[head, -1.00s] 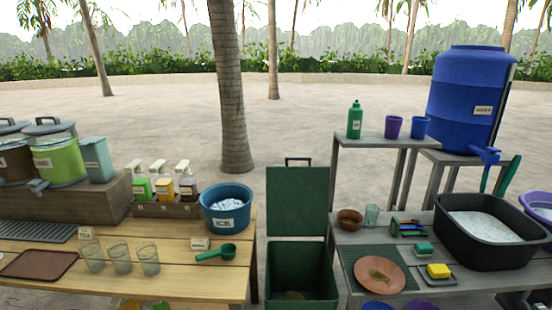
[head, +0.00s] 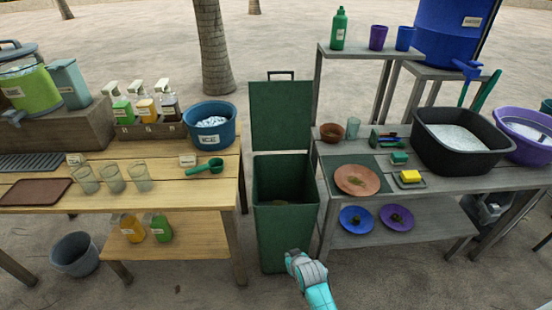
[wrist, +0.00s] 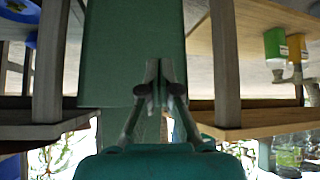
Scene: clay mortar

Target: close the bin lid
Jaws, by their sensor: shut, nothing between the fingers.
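The green bin (head: 286,225) stands between the two tables in the head view, its mouth open. Its green lid (head: 280,115) is swung up and stands upright behind the mouth, with a dark handle on its top edge. My gripper (head: 293,257) is low in front of the bin, below the rim, with the teal wrist behind it. In the wrist view, which looks upside down, my gripper (wrist: 158,88) has its fingers together and empty. The bin's green wall (wrist: 125,50) fills the middle there; I cannot tell whether the fingers touch it.
The wooden table (head: 150,193) is close on the bin's left, with an ice tub (head: 210,128) near its edge. The grey table (head: 340,205) is close on the right, with plates and a black basin (head: 462,163). A grey bucket (head: 75,254) stands on the floor at left.

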